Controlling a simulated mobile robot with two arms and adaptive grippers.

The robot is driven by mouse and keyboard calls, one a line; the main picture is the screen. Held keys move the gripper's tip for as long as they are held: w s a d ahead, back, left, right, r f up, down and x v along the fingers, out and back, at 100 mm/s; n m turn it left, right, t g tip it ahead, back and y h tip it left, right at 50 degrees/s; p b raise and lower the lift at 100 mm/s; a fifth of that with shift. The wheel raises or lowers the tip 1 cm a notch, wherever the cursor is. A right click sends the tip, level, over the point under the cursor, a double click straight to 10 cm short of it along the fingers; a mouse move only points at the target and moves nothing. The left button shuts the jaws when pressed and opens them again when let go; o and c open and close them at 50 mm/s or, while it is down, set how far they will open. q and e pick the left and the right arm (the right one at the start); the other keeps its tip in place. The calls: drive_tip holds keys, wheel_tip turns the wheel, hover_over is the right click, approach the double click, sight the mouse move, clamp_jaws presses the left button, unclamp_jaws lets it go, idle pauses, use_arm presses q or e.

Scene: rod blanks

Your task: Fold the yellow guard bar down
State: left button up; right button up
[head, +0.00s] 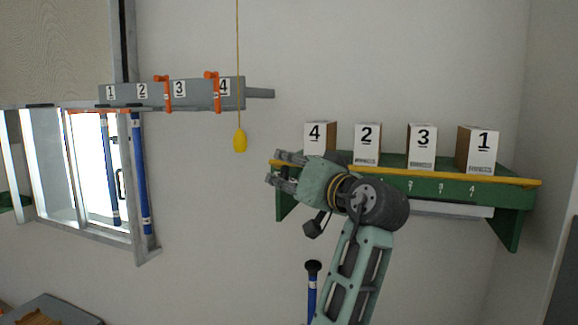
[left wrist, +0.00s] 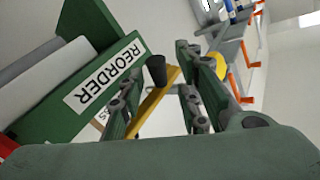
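The yellow guard bar (head: 455,176) runs along the front top edge of the green shelf (head: 517,205), in front of the white boxes. My left gripper (head: 272,167) is at the bar's left end, its fingers apart. In the left wrist view the yellow bar (left wrist: 152,102) shows between the spread fingers. I cannot tell whether they touch it. My arm hides part of the bar in the head view. My right gripper is not in view.
White boxes numbered 4 (head: 315,135), 2 (head: 367,145), 3 (head: 422,147) and 1 (head: 478,150) stand on the shelf. A yellow pull bulb (head: 240,141) hangs left of it. A black-topped blue rod (head: 312,285) stands below. A grey rack (head: 190,95) is on the wall.

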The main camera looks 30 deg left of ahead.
use_arm(q)
drive_tip(key=shift+w, duration=0.1)
drive_tip(key=shift+c, duration=0.5)
clamp_jaws()
drive_tip(key=shift+f, duration=0.1)
drive_tip(key=shift+f+b, duration=0.35)
drive_tip(key=shift+b, duration=0.35)
drive_tip(key=shift+w+f+n+y+b, duration=0.1)
drive_tip(key=shift+f+n+y+b, duration=0.5)
drive_tip(key=shift+b, duration=1.55)
drive_tip(key=shift+w+f+n+y+b, duration=0.15)
drive_tip(key=shift+n+y+b, duration=0.5)
drive_tip(key=shift+n+b, duration=1.05)
drive_tip(key=shift+s+f+n+y+b, duration=0.1)
drive_tip(key=shift+f+n+y+b, duration=0.4)
drive_tip(key=shift+b, duration=2.1)
drive_tip(key=shift+r, duration=0.2)
